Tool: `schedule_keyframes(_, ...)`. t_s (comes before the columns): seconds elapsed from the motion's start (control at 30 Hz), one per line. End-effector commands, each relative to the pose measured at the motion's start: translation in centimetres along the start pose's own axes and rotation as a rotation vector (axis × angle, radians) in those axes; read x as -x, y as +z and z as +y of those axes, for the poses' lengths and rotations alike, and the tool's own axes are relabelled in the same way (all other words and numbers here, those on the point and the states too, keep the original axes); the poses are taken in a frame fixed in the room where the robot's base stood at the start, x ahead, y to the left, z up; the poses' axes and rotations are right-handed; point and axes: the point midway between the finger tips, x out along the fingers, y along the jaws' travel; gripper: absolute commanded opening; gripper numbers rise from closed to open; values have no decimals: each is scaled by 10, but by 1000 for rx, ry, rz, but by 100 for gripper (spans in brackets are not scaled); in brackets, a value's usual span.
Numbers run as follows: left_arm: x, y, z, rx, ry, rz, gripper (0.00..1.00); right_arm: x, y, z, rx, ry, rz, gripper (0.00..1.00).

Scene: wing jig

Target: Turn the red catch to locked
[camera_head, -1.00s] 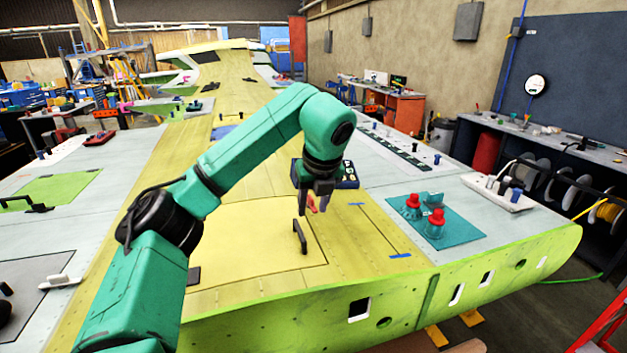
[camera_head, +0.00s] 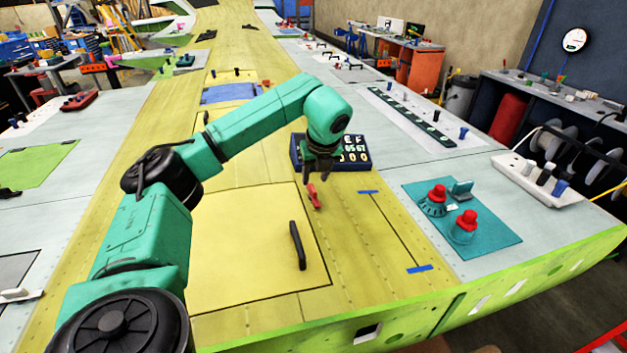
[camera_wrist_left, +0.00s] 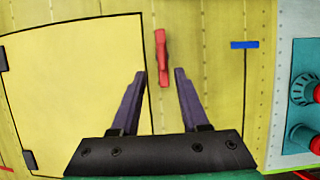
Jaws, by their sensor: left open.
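The red catch (camera_head: 314,195) sits on the yellow wing skin, just right of the upper right corner of the yellow hatch panel (camera_head: 250,262). In the left wrist view the catch (camera_wrist_left: 161,57) runs nearly upright in the picture, beside the panel's edge. My left gripper (camera_head: 318,174) is over the wing just beyond the catch in the head view. In the left wrist view its two fingers (camera_wrist_left: 157,74) are apart, with nothing between their tips except wing skin and the catch's lower end. I cannot tell its height above the catch. My right gripper is not in view.
A dark blue box with round dials (camera_head: 356,150) stands right behind the left gripper. A black handle (camera_head: 297,246) rises from the panel. A teal plate (camera_head: 496,243) with red-topped knobs (camera_head: 464,225) lies to the right. Blue tape strips (camera_head: 419,269) mark the skin.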

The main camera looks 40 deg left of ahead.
Motion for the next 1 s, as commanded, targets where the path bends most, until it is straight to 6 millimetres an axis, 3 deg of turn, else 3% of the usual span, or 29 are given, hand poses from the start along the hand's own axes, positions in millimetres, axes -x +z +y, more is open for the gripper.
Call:
schedule_keyframes(0.03,-8,2,1,1,6,4,45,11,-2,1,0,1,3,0)
schedule_keyframes(0.23,-46,1,0,1,2,2,45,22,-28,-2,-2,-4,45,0)
schedule_keyframes(0.37,-54,0,0,1,0,0,45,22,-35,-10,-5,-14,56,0)
schedule_keyframes(0.53,-54,0,0,0,0,0,45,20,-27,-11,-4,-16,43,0)
schedule_keyframes(0.57,-54,0,0,1,0,0,37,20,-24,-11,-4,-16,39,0)
schedule_keyframes(0.67,-54,0,0,1,0,0,0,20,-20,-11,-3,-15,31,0)
schedule_keyframes(1.0,-55,0,0,-7,-3,-2,0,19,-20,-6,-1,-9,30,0)
